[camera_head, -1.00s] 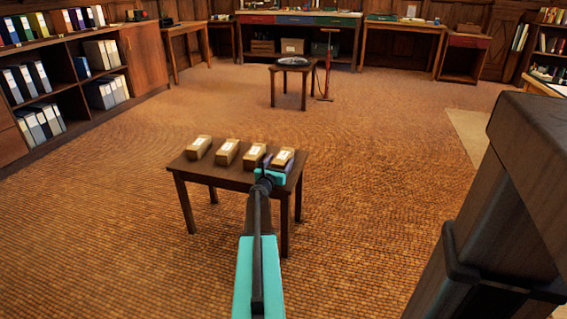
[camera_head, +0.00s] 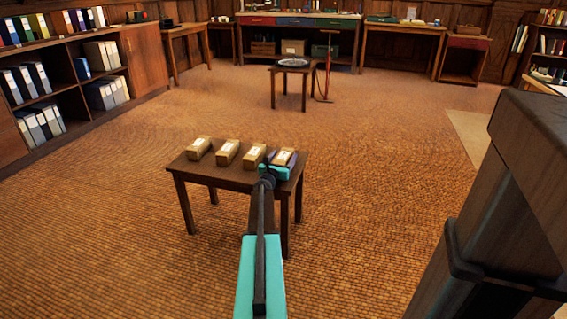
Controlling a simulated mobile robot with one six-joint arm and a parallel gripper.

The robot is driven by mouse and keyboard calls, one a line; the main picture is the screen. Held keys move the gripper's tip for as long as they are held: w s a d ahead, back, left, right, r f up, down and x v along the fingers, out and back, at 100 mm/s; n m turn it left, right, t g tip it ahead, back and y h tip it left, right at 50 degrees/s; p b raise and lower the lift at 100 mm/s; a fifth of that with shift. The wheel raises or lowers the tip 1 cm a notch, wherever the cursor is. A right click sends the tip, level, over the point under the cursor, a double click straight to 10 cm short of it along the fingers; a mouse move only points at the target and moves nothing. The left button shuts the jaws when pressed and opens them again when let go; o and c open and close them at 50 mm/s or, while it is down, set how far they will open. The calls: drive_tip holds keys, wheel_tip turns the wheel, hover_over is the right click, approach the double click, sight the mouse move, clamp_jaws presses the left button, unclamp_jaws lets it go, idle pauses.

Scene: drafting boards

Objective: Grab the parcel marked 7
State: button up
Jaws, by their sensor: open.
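Several brown parcels with white labels stand in a row on a small dark wooden table (camera_head: 230,180). They are the far left parcel (camera_head: 199,147), the second parcel (camera_head: 227,153), the third parcel (camera_head: 254,156) and the right-hand parcel (camera_head: 285,155). The marks on the labels are too small to read, so I cannot tell which one is 7. My gripper (camera_head: 275,164), teal and dark, is open at the near end of the right-hand parcel and hides part of it. I cannot tell whether its fingers are beside the parcel or touching it.
The parcels stand close together, with narrow gaps. A small table (camera_head: 292,67) with a dark round dish stands farther back. Shelves with binders (camera_head: 60,75) line the left wall, and workbenches (camera_head: 300,40) stand along the back. The carpet between is clear.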

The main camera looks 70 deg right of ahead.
drive_tip(key=c, duration=1.5)
drive_tip(key=shift+r, duration=0.2)
wheel_tip(320, 180, up, 28)
drive_tip(key=p, duration=0.9)
drive_tip(key=shift+f, duration=0.15)
